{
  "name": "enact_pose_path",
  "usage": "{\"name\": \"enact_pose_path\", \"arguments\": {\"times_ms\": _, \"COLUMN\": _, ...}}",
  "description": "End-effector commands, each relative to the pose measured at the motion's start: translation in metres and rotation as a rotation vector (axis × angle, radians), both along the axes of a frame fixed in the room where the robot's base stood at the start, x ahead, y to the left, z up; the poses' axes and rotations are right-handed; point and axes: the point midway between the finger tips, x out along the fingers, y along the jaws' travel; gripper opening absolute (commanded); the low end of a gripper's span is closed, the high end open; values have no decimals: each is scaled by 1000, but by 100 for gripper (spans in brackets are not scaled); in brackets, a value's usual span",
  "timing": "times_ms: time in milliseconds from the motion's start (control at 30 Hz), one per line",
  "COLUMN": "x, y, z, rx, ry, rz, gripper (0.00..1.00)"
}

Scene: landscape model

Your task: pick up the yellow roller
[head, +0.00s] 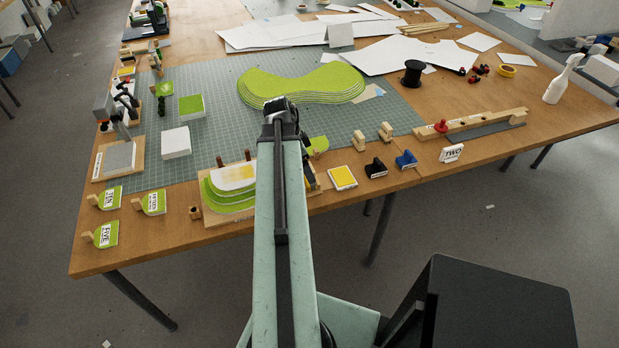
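I cannot clearly pick out a yellow roller in the head view. My arm reaches up the middle of the picture over the table's front edge and hides part of the table. My gripper (281,112) is at its far end, over the green cutting mat, just in front of the stacked green contour sheets. Its fingers are too small and hidden to tell whether they are open or shut. Yellow things in view are a square pad (342,177) right of my arm, a tape ring (507,71) at the far right, and a yellow patch on a landscape model (233,201) beside my arm.
The wooden table (575,112) holds a green cutting mat (215,88), white sheets (400,50), a black spool (412,73) and a spray bottle (561,80). Small labelled blocks and stamps line the front edge. The mat's left middle has some free room.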

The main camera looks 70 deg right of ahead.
Motion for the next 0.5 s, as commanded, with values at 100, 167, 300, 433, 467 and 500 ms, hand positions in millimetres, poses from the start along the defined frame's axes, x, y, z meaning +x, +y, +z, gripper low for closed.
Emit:
{"name": "enact_pose_path", "arguments": {"times_ms": 100, "x": -3, "y": -3, "z": -21, "rx": 0, "ry": 0, "rz": 0, "gripper": 89}}
{"name": "enact_pose_path", "arguments": {"times_ms": 167, "x": -4, "y": -4, "z": -24, "rx": 0, "ry": 0, "rz": 1, "gripper": 89}}
{"name": "enact_pose_path", "arguments": {"times_ms": 300, "x": -4, "y": -5, "z": -25, "rx": 1, "ry": -1, "rz": 3, "gripper": 89}}
{"name": "enact_pose_path", "arguments": {"times_ms": 433, "x": -8, "y": -11, "z": -43, "rx": 1, "ry": 0, "rz": 3, "gripper": 89}}
{"name": "enact_pose_path", "arguments": {"times_ms": 467, "x": -10, "y": -12, "z": -49, "rx": 1, "ry": 0, "rz": 3, "gripper": 89}}
{"name": "enact_pose_path", "arguments": {"times_ms": 500, "x": -12, "y": -15, "z": -56, "rx": 1, "ry": 0, "rz": 3, "gripper": 89}}
